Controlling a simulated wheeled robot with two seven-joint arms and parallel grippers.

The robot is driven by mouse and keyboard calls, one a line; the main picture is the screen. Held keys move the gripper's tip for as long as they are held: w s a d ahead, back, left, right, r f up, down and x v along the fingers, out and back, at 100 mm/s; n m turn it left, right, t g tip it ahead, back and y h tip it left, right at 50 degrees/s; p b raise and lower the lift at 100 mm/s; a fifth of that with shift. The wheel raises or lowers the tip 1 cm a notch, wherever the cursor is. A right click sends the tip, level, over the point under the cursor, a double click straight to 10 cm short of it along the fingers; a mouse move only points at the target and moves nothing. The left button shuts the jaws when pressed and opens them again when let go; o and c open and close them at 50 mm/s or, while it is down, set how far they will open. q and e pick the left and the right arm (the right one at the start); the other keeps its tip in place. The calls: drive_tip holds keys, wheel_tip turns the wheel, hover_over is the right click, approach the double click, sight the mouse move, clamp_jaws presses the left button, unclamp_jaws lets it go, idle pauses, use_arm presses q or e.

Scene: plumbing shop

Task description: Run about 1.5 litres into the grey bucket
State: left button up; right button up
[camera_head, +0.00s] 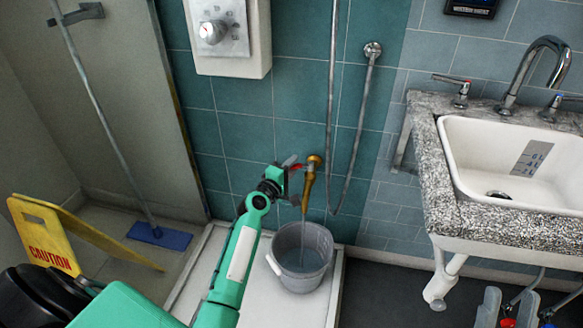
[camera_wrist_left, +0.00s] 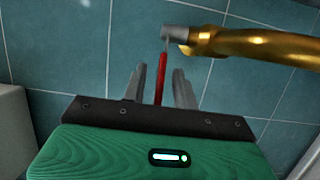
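The grey bucket (camera_head: 289,282) stands upright on a white tray below the brass tap (camera_head: 313,163). A thin stream of water (camera_head: 304,212) falls from the tap into the bucket, and water shows inside; I cannot read its amount. The tap's red lever (camera_head: 297,167) also shows in the left wrist view (camera_wrist_left: 160,78). My left gripper (camera_head: 287,178) is at the lever. In the left wrist view its fingers (camera_wrist_left: 159,85) stand apart on either side of the lever, with gaps visible. The brass tap (camera_wrist_left: 250,46) reaches to the right there.
A white tray (camera_head: 206,260) lies under the bucket. A grey hose (camera_head: 361,130) hangs behind the tap. A yellow caution sign (camera_head: 45,236) and a blue mop head (camera_head: 160,237) stand left. A white sink (camera_head: 468,155) in a speckled counter is at right.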

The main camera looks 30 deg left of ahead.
use_arm(q)
clamp_jaws()
